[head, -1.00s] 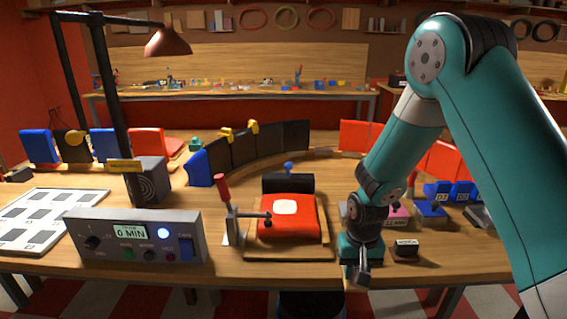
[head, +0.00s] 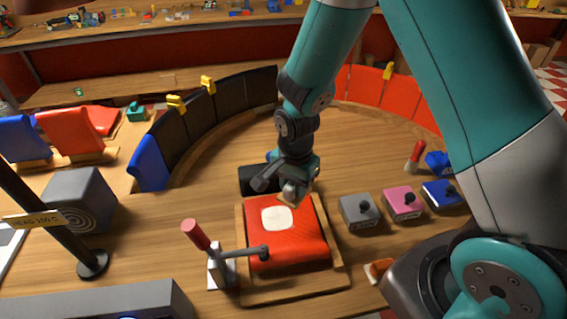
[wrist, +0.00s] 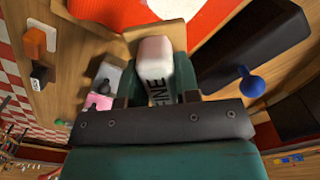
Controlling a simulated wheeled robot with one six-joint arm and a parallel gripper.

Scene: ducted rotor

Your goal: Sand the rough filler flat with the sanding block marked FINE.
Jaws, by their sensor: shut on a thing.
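My gripper (head: 291,186) is shut on a pale block (wrist: 156,62) with dark lettering on its side. The letters "INE" can be read in the wrist view, and the rest is hidden by the gripper (wrist: 158,85). The red panel (head: 290,252) lies on a wooden cradle (head: 342,272), with a pale filler patch (head: 279,218) on top. I cannot tell whether the block touches the panel. The patch also shows at the top of the wrist view (wrist: 140,10).
A red-handled clamp (head: 197,236) stands at the panel's left, its arm reaching over the panel. Grey (head: 360,211), pink (head: 403,203) and blue (head: 441,193) knobbed blocks sit to the right. A dark roller-like piece (head: 254,180) lies behind the panel. Curved panels ring the back.

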